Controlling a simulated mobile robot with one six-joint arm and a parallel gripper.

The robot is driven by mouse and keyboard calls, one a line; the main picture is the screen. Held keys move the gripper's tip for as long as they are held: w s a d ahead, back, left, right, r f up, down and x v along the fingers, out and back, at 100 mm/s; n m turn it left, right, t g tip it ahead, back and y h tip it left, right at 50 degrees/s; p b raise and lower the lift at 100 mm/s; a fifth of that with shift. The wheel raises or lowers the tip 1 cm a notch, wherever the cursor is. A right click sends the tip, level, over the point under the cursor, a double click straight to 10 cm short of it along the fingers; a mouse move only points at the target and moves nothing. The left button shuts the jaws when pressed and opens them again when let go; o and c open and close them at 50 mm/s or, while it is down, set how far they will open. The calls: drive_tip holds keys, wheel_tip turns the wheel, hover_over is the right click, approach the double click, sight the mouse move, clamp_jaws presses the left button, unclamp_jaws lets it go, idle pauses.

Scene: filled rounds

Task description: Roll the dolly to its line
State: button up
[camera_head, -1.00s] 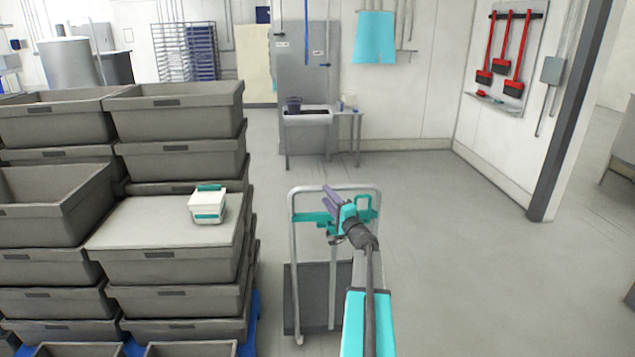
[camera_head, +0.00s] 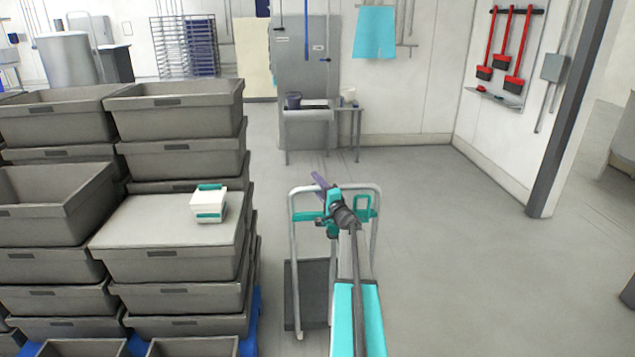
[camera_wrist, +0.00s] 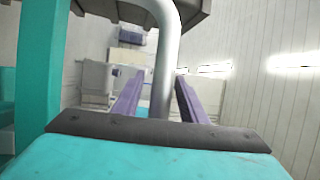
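The dolly has a grey tubular push handle (camera_head: 376,235), a teal crosspiece and a dark flat deck (camera_head: 306,290). It stands on the floor right of the crate stacks. My gripper (camera_head: 320,182) is at the top bar of the handle. In the wrist view, the purple fingers of my gripper (camera_wrist: 160,92) are spread, with the handle tube (camera_wrist: 166,60) showing between them. I see a gap beside the tube, and contact cannot be made out. No floor line can be made out in these frames.
Stacked grey crates (camera_head: 175,265) stand close on the dolly's left, with a white-and-teal box (camera_head: 209,205) on one lid. A small table (camera_head: 335,110) stands by the back wall. A dark post (camera_head: 565,120) rises at the right. The floor right of the dolly is clear.

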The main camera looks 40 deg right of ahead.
drive_tip(key=shift+w, duration=0.2)
drive_tip(key=shift+c, duration=0.3)
clamp_jaws()
idle(1.1)
